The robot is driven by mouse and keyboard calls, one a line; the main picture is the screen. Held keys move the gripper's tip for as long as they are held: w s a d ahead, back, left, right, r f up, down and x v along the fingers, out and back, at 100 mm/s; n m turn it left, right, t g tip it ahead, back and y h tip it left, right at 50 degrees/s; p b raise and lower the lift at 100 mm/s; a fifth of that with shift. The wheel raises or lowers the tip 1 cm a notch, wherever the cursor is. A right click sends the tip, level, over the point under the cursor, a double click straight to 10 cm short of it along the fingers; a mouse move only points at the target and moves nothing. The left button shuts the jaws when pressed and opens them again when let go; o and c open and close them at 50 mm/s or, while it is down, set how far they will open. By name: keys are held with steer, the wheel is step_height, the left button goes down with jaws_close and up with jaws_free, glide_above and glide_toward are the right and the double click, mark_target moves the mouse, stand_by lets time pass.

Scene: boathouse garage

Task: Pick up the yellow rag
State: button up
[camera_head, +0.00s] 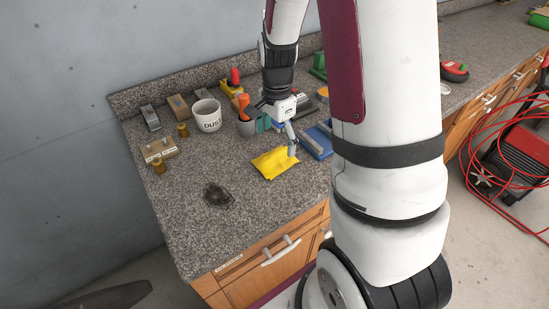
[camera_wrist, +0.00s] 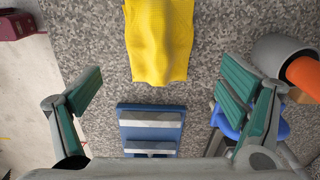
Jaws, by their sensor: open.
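The yellow rag (camera_head: 274,163) lies folded on the speckled grey counter (camera_head: 247,215), near its front edge. In the wrist view the rag (camera_wrist: 159,40) is at the top middle, ahead of and between my two fingers. My gripper (camera_head: 279,136) is above the counter at the rag's far side, with one finger overlapping the rag's right end in the head view. In the wrist view my gripper (camera_wrist: 160,95) is wide open, with green pads, and nothing is between the pads. I cannot tell the height of the fingers above the rag.
A blue block-like item (camera_head: 317,141) lies right of the rag. A white mug (camera_head: 207,115), a grey cup with an orange-handled tool (camera_head: 244,106) and small wooden and brass pieces stand behind. A dark crumpled item (camera_head: 218,194) lies front left. Counter between it and the rag is clear.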

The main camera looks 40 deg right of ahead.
mark_target(276, 152)
steer(key=shift+a+f+p, duration=0.2)
steer(key=shift+f+p, duration=0.2)
steer(key=shift+f, duration=2.75)
steer(key=shift+c, duration=0.6)
steer(key=c, duration=1.1)
